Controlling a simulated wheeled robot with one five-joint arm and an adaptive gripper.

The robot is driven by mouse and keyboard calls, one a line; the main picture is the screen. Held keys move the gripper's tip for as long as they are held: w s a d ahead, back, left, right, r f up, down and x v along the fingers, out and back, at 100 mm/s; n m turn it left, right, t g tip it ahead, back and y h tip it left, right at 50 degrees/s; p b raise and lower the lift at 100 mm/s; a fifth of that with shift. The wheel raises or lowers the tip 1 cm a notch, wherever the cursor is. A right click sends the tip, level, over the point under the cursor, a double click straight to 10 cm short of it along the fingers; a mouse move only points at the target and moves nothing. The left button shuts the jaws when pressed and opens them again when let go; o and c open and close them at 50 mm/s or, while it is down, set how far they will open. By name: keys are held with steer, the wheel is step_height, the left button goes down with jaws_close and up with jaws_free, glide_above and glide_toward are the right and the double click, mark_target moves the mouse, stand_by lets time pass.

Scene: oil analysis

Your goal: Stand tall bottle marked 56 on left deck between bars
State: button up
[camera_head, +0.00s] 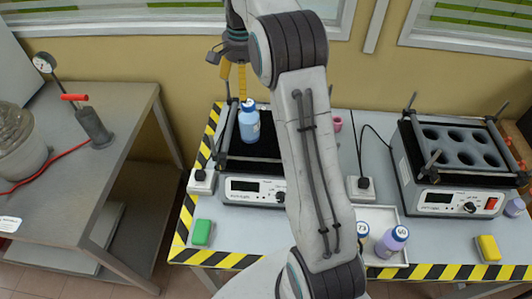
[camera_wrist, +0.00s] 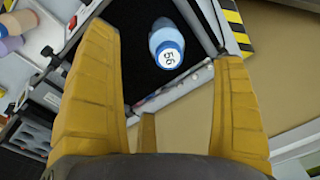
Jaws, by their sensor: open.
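My arm hides the right part of this deck, including any bar there. My gripper (camera_head: 234,80) has yellow fingers and is apart, above and behind the bottle in the head view. In the wrist view the bottle (camera_wrist: 168,42) shows between the spread fingers, its number 56 facing the camera; nothing is held.
A right machine (camera_head: 455,165) has a block with several round holes. Bottles marked 73 (camera_head: 362,231) and another purple one (camera_head: 392,241) stand in a white tray (camera_head: 378,215) at the front. A green block (camera_head: 202,232) and a yellow block (camera_head: 488,247) lie near the front edge.

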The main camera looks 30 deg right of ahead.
steer(key=s+a+r+n+t, duration=0.1)
steer(key=s+a+r+n, duration=0.25)
steer(key=s+r, duration=0.35)
steer(key=s+a+f+n+t, duration=0.1)
steer(key=s+a+n, duration=0.1)
steer(key=s, duration=0.6)
steer(key=s+a+f+n+t, duration=0.1)
steer(key=s+a+f+n, duration=0.1)
steer(key=s, duration=0.5)
steer(key=s+a+f+n+t, duration=0.1)
steer(key=s+n, duration=0.3)
steer(key=s, duration=0.4)
steer(key=shift+s+a+f, duration=0.35)
steer(key=shift+a+f, duration=0.15)
steer(key=shift+a, duration=0.05)
steer(key=shift+d, duration=0.15)
